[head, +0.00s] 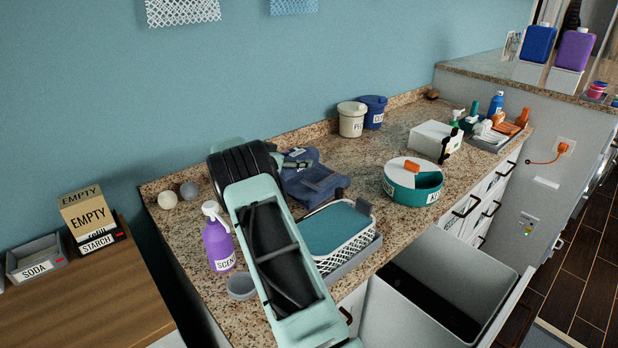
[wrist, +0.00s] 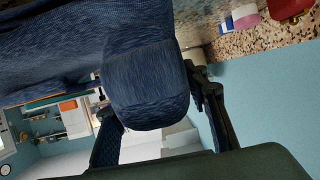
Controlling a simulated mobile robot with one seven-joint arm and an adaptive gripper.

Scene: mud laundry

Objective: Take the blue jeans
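The blue jeans (head: 312,184) lie folded on the granite counter, behind the teal-topped white basket. My arm partly hides them in the head view. In the wrist view the jeans (wrist: 148,85) fill the upper left and middle, very close to the camera, with a rounded denim fold between the fingers. My gripper (head: 326,178) is at the jeans, its fingers wide apart on either side of this fold. In the wrist view my gripper (wrist: 146,75) looks open, and the left fingertip is partly hidden behind the denim. Firm contact cannot be made out.
The white basket (head: 345,237) stands in front of the jeans. A purple spray bottle (head: 217,240) is left of my arm. A teal round tub (head: 402,184) and two lidded pots (head: 352,122) stand to the right. An open drawer (head: 420,300) juts out below the counter.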

